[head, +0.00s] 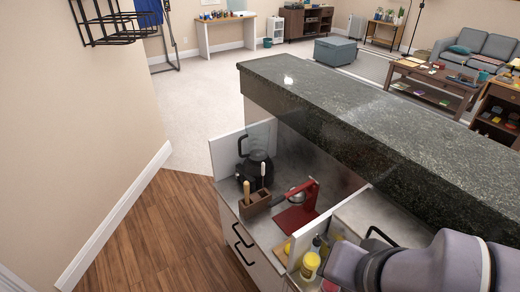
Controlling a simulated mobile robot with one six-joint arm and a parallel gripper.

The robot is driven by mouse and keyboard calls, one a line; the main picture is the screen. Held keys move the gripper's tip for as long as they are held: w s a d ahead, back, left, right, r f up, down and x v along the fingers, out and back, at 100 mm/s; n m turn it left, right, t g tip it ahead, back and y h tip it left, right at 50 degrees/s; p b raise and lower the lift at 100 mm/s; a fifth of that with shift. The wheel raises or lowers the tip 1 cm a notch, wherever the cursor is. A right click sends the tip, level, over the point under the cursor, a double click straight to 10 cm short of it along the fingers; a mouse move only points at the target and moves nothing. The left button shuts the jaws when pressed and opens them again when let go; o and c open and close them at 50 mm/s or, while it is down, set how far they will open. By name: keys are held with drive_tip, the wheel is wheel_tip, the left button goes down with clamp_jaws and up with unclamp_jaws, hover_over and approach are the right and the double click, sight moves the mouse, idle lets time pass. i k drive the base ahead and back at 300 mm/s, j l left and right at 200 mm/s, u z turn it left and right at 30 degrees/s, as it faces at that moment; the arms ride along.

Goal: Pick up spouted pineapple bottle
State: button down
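A yellow bottle (310,266) with a pale top stands upright at the bottom centre, in a white-walled compartment of the low back-bar counter. Just behind it is a bottle with a dark, narrow top (316,242), which could be a spout. These are small and crowded, so I cannot tell for sure which one is the spouted pineapple bottle. My arm fills the bottom right corner, to the right of both bottles.
A dark granite bar top (330,110) rises behind the low counter. A black kettle (256,166), a wooden utensil holder (255,203) and a red stand (297,215) occupy the counter left of the bottles. White dividers (328,228) edge the bottle compartment. The wooden floor (165,240) at left is clear.

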sight(311, 260)
drive_tip(key=j+z, duration=0.3)
drive_tip(key=j, duration=0.3)
drive_tip(key=j+z, duration=0.3)
drive_tip(key=j, duration=0.3)
drive_tip(key=j+z, duration=0.3)
drive_tip(key=j, duration=0.3)
drive_tip(key=k+j+z, duration=0.3)
drive_tip(key=j, duration=0.3)
drive_tip(key=i, duration=0.1)
